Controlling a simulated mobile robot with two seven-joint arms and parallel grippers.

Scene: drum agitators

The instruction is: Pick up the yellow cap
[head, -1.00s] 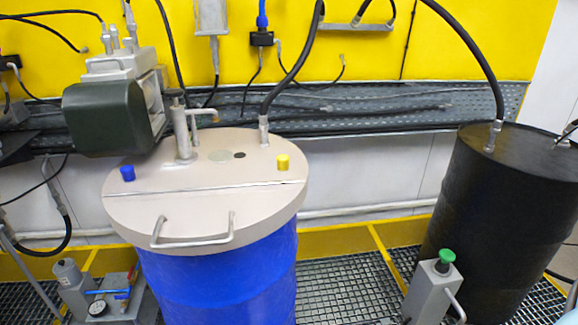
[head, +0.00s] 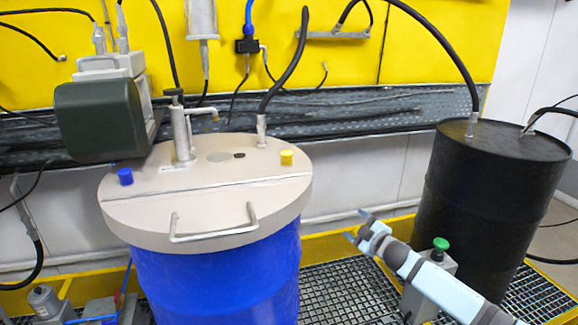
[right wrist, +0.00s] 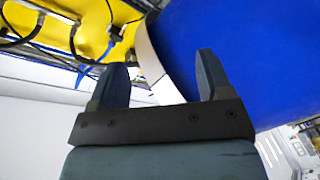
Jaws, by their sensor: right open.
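The small yellow cap (head: 287,157) sits upright on the right part of the beige lid (head: 150,215) of the blue drum (head: 215,280). My right gripper (head: 362,226) is in the head view to the right of the drum, lower than the lid and apart from the cap. In the right wrist view its two fingers (right wrist: 160,80) are spread with nothing between them, and the blue drum (right wrist: 225,50) is beyond them. The cap cannot be made out in the right wrist view. My left gripper is not in view.
A blue cap (head: 125,176) sits on the lid's left side. A metal handle (head: 213,236) is at the lid's front, and a pipe fitting (head: 183,135) and black hose (head: 285,75) rise behind. A black drum (head: 495,200) and green-button box (head: 440,244) stand right.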

